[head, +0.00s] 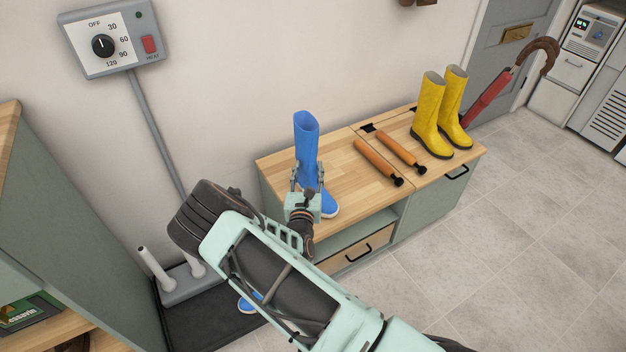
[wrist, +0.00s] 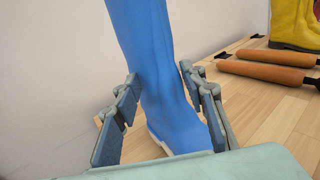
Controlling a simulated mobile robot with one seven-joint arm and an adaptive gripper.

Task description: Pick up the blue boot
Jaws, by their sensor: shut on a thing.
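A blue boot (head: 307,147) stands upright, or nearly so, at the left end of the wooden bench top. My gripper (head: 308,185) is at the boot's shaft in the head view, with part of the boot hidden behind it. In the wrist view the blue boot (wrist: 155,80) rises between the two fingers of my gripper (wrist: 160,95), which is shut on its lower shaft. I cannot tell whether the sole touches the bench. Another blue piece (head: 250,301), perhaps a second boot, shows low on the black tray, mostly hidden by my arm.
The wooden bench (head: 345,180) also bears two orange-brown rollers (head: 378,160) and a pair of yellow boots (head: 428,115). A boot-dryer stand with white posts (head: 152,266) is at the left on a black tray (head: 185,325). A red umbrella (head: 487,98) leans by the door. The floor at right is clear.

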